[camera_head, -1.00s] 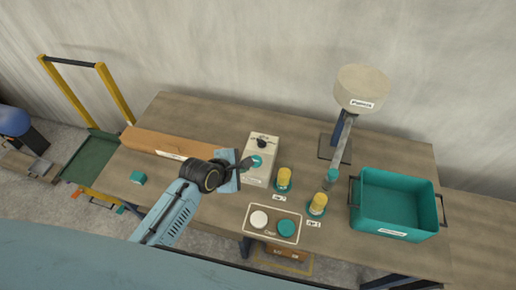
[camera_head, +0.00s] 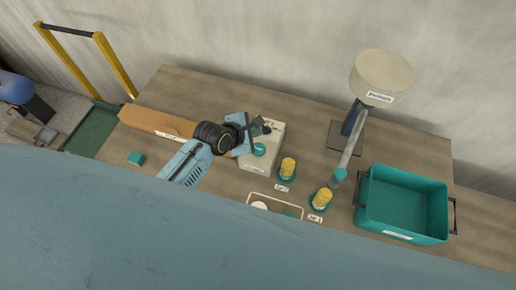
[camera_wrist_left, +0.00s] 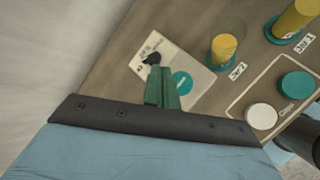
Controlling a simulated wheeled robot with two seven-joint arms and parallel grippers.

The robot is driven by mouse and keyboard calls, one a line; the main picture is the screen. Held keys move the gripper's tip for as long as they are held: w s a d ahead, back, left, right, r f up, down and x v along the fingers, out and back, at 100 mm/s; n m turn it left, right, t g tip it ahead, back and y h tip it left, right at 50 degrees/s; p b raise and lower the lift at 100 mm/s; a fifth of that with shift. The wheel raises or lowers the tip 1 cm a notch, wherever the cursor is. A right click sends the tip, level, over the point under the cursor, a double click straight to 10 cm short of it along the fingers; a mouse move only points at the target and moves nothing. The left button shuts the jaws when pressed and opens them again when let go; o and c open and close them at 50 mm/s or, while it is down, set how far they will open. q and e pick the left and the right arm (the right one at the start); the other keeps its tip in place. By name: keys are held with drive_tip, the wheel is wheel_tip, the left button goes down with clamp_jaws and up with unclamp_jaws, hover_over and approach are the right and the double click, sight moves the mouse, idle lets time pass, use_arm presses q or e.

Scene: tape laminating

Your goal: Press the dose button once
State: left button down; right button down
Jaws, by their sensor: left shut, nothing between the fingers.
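The dose button is a round teal disc (camera_head: 260,149) on top of a beige box (camera_head: 262,163). The box also carries a dark knob near its far end. In the left wrist view the teal button (camera_wrist_left: 182,82) lies just right of my fingers, uncovered in part, and the dark knob (camera_wrist_left: 153,60) shows just past the fingertips. My left gripper (camera_head: 258,127) is shut and empty. It hangs over the far left part of the box, beside the knob and beyond the button. Its green fingers (camera_wrist_left: 161,80) are together. Whether they touch the box cannot be told. My right gripper is not in view.
Two yellow-topped jars (camera_head: 288,168) (camera_head: 322,199) on teal bases stand right of the box. A teal bin (camera_head: 372,210) is further right, below a stand with a beige drum (camera_head: 382,75). A framed tray (camera_wrist_left: 236,106) holds a white and a teal disc. An orange-brown beam (camera_head: 150,122) lies left.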

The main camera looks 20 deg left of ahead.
use_arm(q)
drive_tip(key=b, duration=0.5)
hover_over(261, 146)
drive_tip(key=s+a, duration=0.1)
drive_tip(key=s, duration=0.1)
wheel_tip(261, 146, down, 6)
drive_tip(key=shift+s+a+f, duration=0.15)
drive_tip(key=shift+f, duration=0.05)
drive_tip(key=shift+f+b, duration=0.4)
drive_tip(key=shift+f, duration=0.05)
idle(0.5)
drive_tip(key=shift+f, duration=0.15)
idle(0.3)
drive_tip(key=shift+f, duration=0.3)
drive_tip(key=shift+f, duration=0.5)
idle(0.6)
idle(0.4)
drive_tip(key=shift+r+p, duration=0.9)
drive_tip(key=shift+p, duration=0.15)
